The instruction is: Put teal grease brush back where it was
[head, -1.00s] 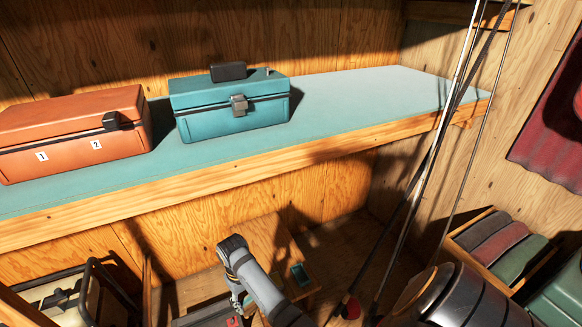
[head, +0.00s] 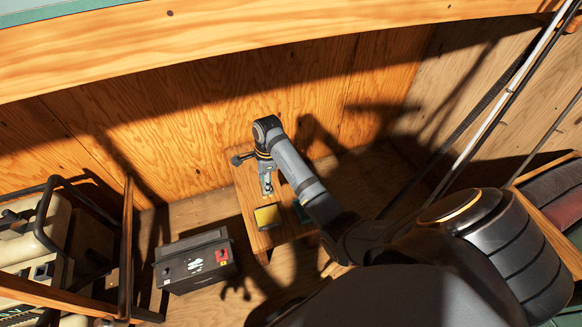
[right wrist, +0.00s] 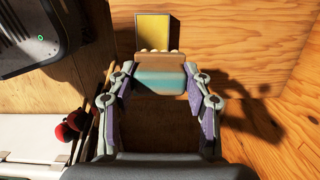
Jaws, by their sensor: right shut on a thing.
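The teal grease brush (right wrist: 160,78) is between the fingers of my right gripper (right wrist: 160,92) in the right wrist view. It shows a tan wooden part above a teal band, with pale bumps along its far edge. The right gripper is shut on it. In the head view my right gripper (head: 266,185) is over a small wooden stool (head: 248,190); the brush is too small to make out there. A yellow-topped block (head: 267,215) sits on the stool close to the gripper, and appears beyond the brush in the right wrist view (right wrist: 153,28). My left gripper is not in view.
A black battery-like box (head: 195,262) stands on the floor left of the stool. A teal thing (head: 301,212) shows on the stool, partly behind my arm. The shelf edge (head: 200,42) overhangs above. Rods (head: 490,105) lean at right.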

